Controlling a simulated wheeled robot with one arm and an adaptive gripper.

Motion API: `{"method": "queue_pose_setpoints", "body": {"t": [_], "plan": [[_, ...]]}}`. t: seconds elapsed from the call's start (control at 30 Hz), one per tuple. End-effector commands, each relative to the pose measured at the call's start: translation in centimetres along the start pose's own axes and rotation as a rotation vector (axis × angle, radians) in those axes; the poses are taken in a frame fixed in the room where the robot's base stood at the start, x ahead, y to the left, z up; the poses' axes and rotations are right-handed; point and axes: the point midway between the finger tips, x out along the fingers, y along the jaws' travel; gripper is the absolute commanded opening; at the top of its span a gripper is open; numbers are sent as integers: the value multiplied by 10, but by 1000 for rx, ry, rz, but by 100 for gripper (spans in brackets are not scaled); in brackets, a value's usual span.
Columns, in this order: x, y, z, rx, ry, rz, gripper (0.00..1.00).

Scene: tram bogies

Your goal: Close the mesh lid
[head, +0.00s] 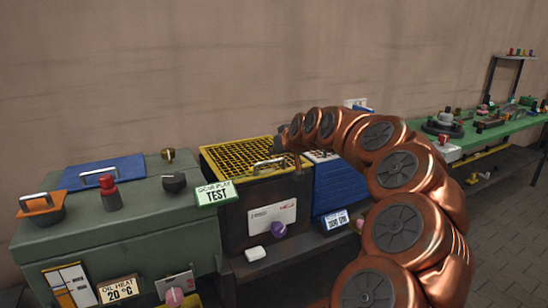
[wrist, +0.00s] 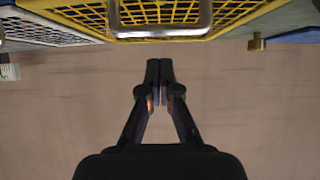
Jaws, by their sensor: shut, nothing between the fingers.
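The yellow mesh lid (head: 238,153) lies roughly level over the top of a dark box (head: 262,220) in the head view. I cannot tell whether its front edge touches the box rim. Its metal handle (head: 268,163) is at the front edge. In the wrist view the mesh lid (wrist: 255,10) and its handle (wrist: 160,33) fill the top of the picture. My gripper (wrist: 160,64) is shut and empty, apart from the handle. In the head view my gripper (head: 283,142) is near the lid's right side, partly hidden by my arm.
A green-grey cabinet (head: 130,225) with a blue lid (head: 100,172) and several knobs stands to the left. A blue slatted unit (head: 338,188) stands right of the box. A purple knob (head: 278,231) sticks out in front. A green table (head: 480,135) with parts is farther right.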

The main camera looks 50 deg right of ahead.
Motion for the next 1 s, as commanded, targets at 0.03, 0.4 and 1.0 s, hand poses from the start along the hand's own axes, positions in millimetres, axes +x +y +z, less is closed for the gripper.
{"method": "queue_pose_setpoints", "body": {"t": [0.03, 0.4, 1.0], "plan": [[-7, 0, -9, -1, 4, 1, 0], [-67, 0, -8, 0, 6, 1, 0], [-104, -5, -8, -3, -3, -6, 0]]}}
